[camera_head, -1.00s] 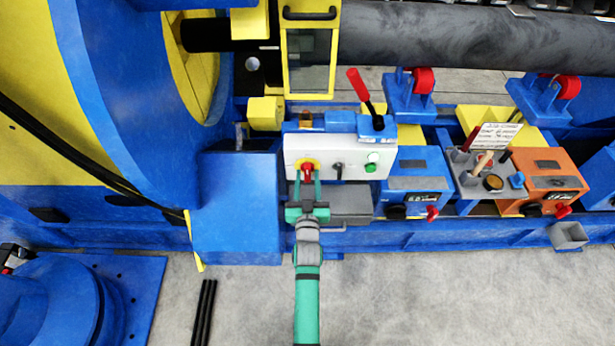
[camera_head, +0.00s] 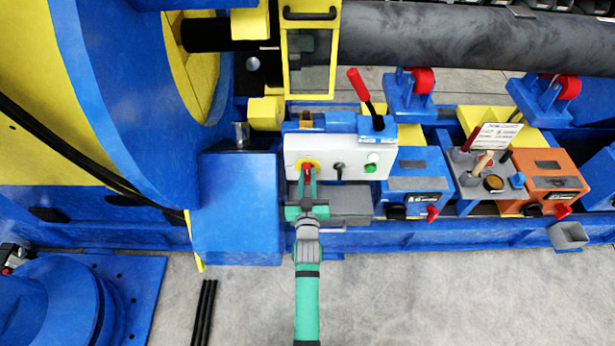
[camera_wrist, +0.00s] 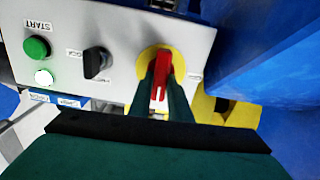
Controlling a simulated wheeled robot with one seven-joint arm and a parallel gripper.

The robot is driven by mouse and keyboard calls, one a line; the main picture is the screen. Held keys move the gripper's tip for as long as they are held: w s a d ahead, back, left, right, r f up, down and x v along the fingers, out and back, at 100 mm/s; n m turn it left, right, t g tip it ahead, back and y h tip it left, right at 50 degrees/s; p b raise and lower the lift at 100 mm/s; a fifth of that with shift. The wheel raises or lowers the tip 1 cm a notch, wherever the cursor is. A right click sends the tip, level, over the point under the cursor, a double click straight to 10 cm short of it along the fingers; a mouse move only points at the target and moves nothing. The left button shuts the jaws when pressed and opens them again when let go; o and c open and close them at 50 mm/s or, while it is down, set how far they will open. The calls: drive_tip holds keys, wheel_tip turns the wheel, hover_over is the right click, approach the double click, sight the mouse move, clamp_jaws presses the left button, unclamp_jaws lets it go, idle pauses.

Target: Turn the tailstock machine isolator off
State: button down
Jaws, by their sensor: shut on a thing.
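The isolator is a red handle (camera_head: 306,166) on a round yellow plate at the left end of a white control panel (camera_head: 325,148). In the wrist view the red handle (camera_wrist: 164,66) stands in front of its yellow plate (camera_wrist: 146,60). My gripper (camera_head: 308,176) reaches the panel from the front. In the wrist view its two dark green fingers (camera_wrist: 157,88) are shut on the handle, one on each side. The fingers hide part of the handle and of the yellow plate's lower part.
A red-knobbed lever (camera_head: 360,85) rises behind the panel. A blue box (camera_head: 238,205) stands close left.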

drive_tip(key=n, duration=0.5)
drive_tip(key=shift+a+f, duration=0.1)
drive_tip(key=shift+a, duration=0.15)
drive_tip(key=shift+a+f+n, duration=0.1)
drive_tip(key=shift+f+n, duration=0.1)
drive_tip(key=shift+n, duration=2.9)
drive_tip(key=shift+a+f+n, duration=0.1)
drive_tip(key=shift+f+n, duration=0.1)
drive_tip(key=shift+n, duration=2.9)
drive_tip(key=c, duration=1.6)
unclamp_jaws()
drive_tip(key=shift+c, duration=0.2)
drive_tip(key=s, duration=1.1)
